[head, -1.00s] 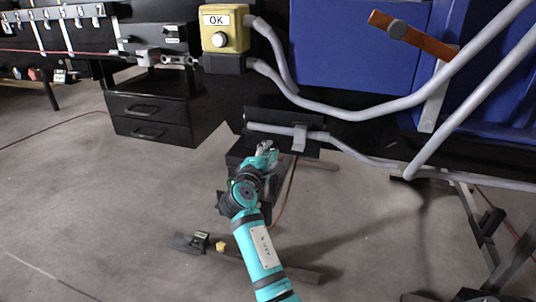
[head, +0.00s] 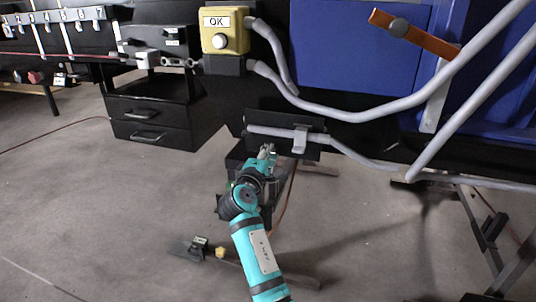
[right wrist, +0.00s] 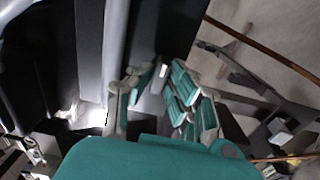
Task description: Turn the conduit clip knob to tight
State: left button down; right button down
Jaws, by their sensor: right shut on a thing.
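In the head view, a grey conduit (head: 275,131) runs across a black plate (head: 258,118), with a grey clip (head: 300,140) over it. My right gripper (head: 267,150), teal and grey, is just below the conduit and left of the clip's visible strap. In the right wrist view, the gripper (right wrist: 155,97) has its fingers shut on a small grey piece (right wrist: 150,103) beside the conduit (right wrist: 115,45). This piece looks like the clip's knob; the fingers hide much of it, and its turn position cannot be read. My left gripper is out of view.
A yellow box (head: 225,32) marked OK stands above left. Thick grey pipes (head: 370,112) cross in front of blue panels (head: 345,45). An orange handle (head: 415,35) is at upper right. Black drawers (head: 148,122) stand at left. The floor at lower left is mostly clear.

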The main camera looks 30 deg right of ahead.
jog(key=c, duration=1.3)
grip_release()
